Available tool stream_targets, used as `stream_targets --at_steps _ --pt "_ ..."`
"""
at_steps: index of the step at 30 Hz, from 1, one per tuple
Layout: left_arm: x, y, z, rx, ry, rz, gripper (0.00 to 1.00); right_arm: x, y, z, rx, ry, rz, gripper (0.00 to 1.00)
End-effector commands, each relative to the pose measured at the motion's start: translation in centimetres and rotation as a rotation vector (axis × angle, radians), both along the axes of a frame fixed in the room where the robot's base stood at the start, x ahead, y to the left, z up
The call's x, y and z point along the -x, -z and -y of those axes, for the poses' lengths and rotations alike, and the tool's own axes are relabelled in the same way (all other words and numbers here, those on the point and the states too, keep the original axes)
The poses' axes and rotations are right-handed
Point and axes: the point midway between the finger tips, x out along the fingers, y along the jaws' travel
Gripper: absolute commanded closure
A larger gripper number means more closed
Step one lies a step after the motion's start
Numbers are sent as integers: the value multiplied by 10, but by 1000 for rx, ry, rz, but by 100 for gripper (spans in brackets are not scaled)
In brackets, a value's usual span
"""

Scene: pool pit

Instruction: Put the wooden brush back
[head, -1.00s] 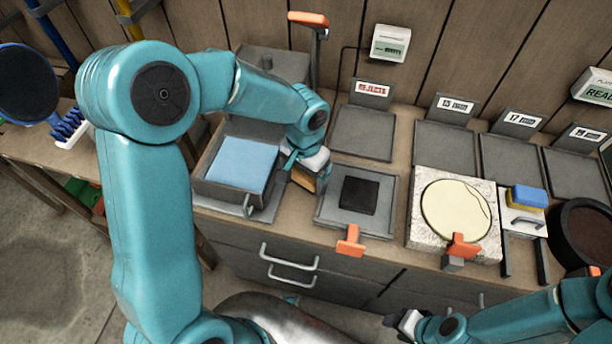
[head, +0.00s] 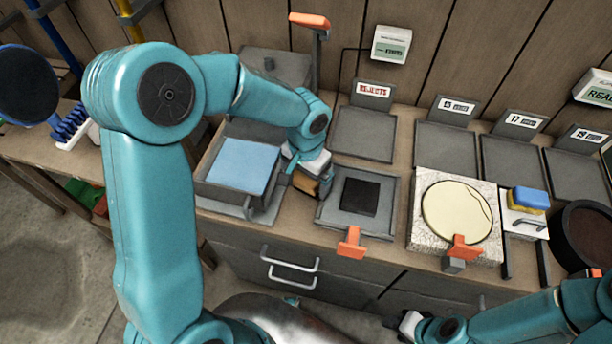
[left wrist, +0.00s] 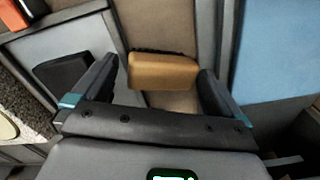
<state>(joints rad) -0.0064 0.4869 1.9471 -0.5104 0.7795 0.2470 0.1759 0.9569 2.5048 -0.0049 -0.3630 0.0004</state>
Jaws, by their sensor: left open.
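The wooden brush (left wrist: 162,72) is a tan block with a dark bristle edge, lying on the bench top. In the head view the brush (head: 306,184) shows partly, between the blue-filled grey tray and the grey plate with a black square. My left gripper (head: 308,176) is over it, pointing down. In the left wrist view my left gripper (left wrist: 160,84) is open, with the brush between the two fingertips and no clear grip on it. My right gripper (head: 410,326) is low at the front right, away from the brush; its jaws are too small to read.
The grey tray with a blue pad (head: 200,188) is close on the left. The grey plate (head: 328,212) with a black square and orange handle is close on the right.

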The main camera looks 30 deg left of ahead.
Motion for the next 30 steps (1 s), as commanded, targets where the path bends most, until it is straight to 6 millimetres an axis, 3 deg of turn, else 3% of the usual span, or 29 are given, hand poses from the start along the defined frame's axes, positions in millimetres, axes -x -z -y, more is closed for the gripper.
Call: stream_targets --at_steps 9,15,30 --pt "-2 -78 0 0 0 8 0 0 -8 0 0 0 -1 57" --pt "-1 -109 0 0 -1 6 0 0 -10 0 0 0 0 57" --pt "-1 -117 0 0 0 3 0 0 -11 0 0 0 -1 57"
